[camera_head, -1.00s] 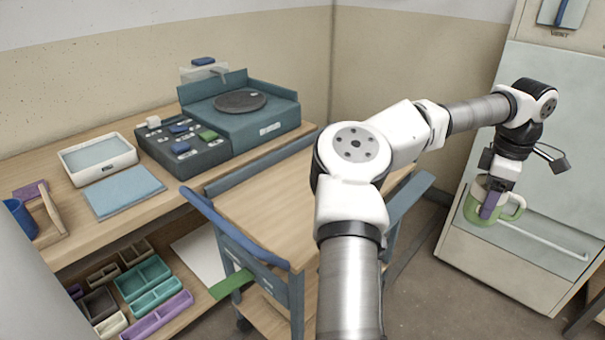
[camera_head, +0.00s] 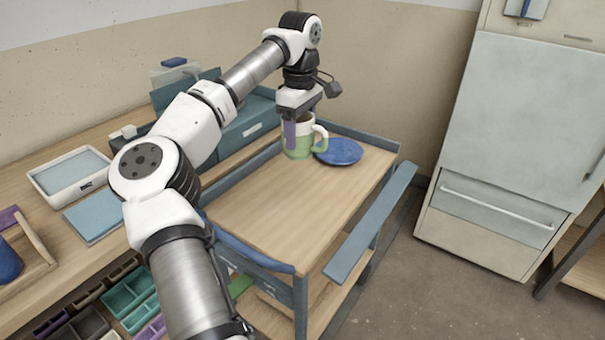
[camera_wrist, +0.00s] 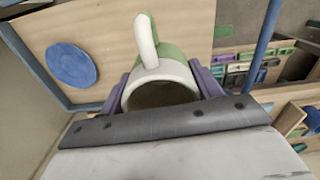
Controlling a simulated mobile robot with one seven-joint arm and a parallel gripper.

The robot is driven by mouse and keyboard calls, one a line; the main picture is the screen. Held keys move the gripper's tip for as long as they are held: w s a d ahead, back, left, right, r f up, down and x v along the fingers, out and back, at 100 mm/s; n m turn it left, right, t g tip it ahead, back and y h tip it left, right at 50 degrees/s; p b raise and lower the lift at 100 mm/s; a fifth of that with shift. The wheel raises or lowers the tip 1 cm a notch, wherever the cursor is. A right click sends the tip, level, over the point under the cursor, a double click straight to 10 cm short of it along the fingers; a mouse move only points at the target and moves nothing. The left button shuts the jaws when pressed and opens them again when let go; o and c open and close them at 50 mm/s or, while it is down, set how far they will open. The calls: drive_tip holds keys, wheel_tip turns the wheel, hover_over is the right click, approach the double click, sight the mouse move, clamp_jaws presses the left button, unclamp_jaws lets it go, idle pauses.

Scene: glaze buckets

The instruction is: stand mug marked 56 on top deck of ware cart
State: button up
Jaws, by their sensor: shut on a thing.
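The mug (camera_head: 299,145) is green below and cream above, with a handle on its right side in the head view. My gripper (camera_head: 297,125) is shut on it and holds it upright over the far end of the ware cart's wooden top deck (camera_head: 270,205). In the wrist view the mug (camera_wrist: 160,88) sits between the purple fingers of my gripper (camera_wrist: 165,85), with its handle pointing away. I cannot tell whether the mug's base touches the deck (camera_wrist: 110,25). No number shows on the mug.
A blue round plate (camera_head: 339,151) lies on the deck just right of the mug; it also shows in the wrist view (camera_wrist: 71,64). Blue rails edge the cart. The near half of the deck is clear. A workbench with a white tray (camera_head: 70,172) stands left, a pale cabinet (camera_head: 520,130) right.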

sight(299, 156)
drive_tip(key=shift+a+r+m, duration=0.2)
drive_tip(key=shift+r+m, duration=0.1)
drive_tip(key=shift+r, duration=0.05)
wheel_tip(299, 156, down, 20)
drive_tip(key=shift+r+p, duration=0.15)
drive_tip(key=shift+p, duration=1.1)
drive_tip(key=shift+f, duration=0.2)
drive_tip(key=o, duration=1.2)
drive_tip(key=shift+r, duration=0.1)
wheel_tip(299, 156, up, 12)
drive_tip(key=shift+b, duration=0.85)
drive_tip(key=shift+r, duration=0.15)
